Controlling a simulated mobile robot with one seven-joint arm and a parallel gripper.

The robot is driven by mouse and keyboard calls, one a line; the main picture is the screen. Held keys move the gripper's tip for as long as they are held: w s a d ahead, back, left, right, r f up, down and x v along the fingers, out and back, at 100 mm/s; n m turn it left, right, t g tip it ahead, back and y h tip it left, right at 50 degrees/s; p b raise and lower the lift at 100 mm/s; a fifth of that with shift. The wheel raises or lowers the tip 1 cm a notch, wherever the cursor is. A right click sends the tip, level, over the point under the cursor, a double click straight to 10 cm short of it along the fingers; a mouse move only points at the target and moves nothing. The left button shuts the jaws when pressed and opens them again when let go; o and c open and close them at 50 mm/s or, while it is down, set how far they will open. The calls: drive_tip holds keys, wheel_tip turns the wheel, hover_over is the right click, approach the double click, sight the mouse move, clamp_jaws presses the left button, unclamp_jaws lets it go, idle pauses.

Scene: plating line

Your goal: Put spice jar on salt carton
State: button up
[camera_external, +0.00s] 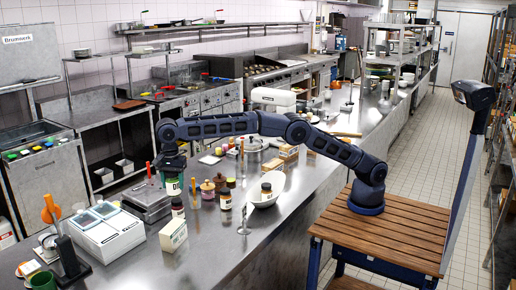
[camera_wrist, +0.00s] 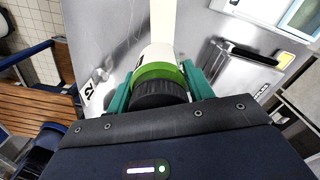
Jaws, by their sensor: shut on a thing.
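My gripper (camera_external: 172,168) is shut on the spice jar (camera_external: 174,187), which has a white body with a green band. In the wrist view the jar (camera_wrist: 159,74) shows its black lid toward the camera, between the two teal fingers of my gripper (camera_wrist: 160,88). In the external view the jar hangs above the steel counter. The salt carton, a pale upright box (camera_external: 173,235), stands on the counter, lower in the picture than the jar. In the wrist view a cream strip (camera_wrist: 163,22) shows past the jar; I cannot tell for sure that it is the carton.
A dark-capped jar (camera_external: 178,208) stands near the carton. Bare counter (camera_external: 205,250) lies right of the carton.

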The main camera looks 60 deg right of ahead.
wheel_tip(320, 180, down, 13)
idle(0.6)
drive_tip(key=shift+f, duration=0.15)
drive_tip(key=o, duration=1.1)
drive_tip(key=shift+o, duration=0.2)
wheel_tip(320, 180, up, 12)
drive_tip(key=shift+r, duration=0.15)
